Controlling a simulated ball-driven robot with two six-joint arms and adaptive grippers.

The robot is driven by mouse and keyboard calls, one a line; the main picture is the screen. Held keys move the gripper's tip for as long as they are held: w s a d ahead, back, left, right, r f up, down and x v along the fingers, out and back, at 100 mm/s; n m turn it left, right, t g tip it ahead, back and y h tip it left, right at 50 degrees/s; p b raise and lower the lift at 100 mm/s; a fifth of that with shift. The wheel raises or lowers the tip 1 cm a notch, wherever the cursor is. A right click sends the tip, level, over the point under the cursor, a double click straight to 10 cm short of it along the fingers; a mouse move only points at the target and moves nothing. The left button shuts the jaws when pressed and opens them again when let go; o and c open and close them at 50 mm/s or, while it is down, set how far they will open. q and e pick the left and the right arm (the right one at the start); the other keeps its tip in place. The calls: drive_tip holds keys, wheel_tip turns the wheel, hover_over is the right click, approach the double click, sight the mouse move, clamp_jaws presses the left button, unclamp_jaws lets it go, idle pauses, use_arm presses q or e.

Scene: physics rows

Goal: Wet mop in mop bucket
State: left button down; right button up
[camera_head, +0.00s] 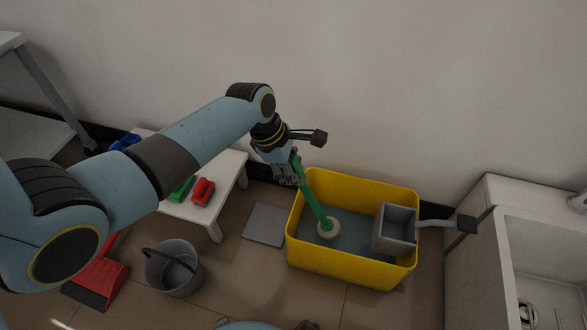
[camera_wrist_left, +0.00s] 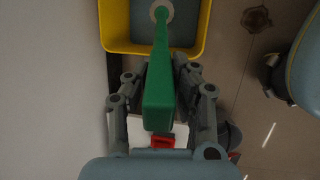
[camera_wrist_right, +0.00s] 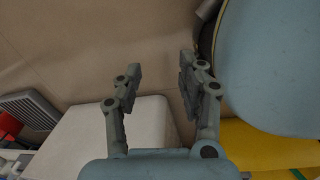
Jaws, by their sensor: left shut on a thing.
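The mop has a green handle (camera_head: 313,199) and a pale round head (camera_head: 328,228). Its head is inside the yellow mop bucket (camera_head: 300,255), over the grey-blue inside, and its handle leans up to the left. My left gripper (camera_head: 287,172) is shut on the upper handle. In the left wrist view the green handle (camera_wrist_left: 160,95) lies between the fingers (camera_wrist_left: 160,85), and the head (camera_wrist_left: 161,11) is over the bucket (camera_wrist_left: 120,47). A grey wringer box (camera_head: 395,228) with a lever sits at the bucket's right side. My right gripper (camera_wrist_right: 160,80) is open and empty.
A white low table (camera_head: 232,172) left of the bucket holds red (camera_head: 203,191) and green (camera_head: 181,188) brushes. A grey pail (camera_head: 173,270) and a red dustpan (camera_head: 97,280) stand on the floor. A white sink unit (camera_head: 490,245) is at right; the wall is behind.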

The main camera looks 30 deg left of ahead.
use_arm(q)
drive_tip(key=shift+r+p, duration=0.85)
drive_tip(key=shift+p, duration=0.05)
use_arm(e)
drive_tip(key=shift+s+d+f, duration=0.2)
drive_tip(key=shift+s+f, duration=0.2)
drive_tip(key=shift+s, duration=0.5)
drive_tip(key=shift+s+d+f, duration=0.25)
drive_tip(key=shift+s+f, duration=0.1)
drive_tip(key=shift+s, duration=0.5)
drive_tip(key=shift+s+d+f, duration=0.2)
drive_tip(key=shift+s+f, duration=0.2)
drive_tip(key=shift+s, duration=0.5)
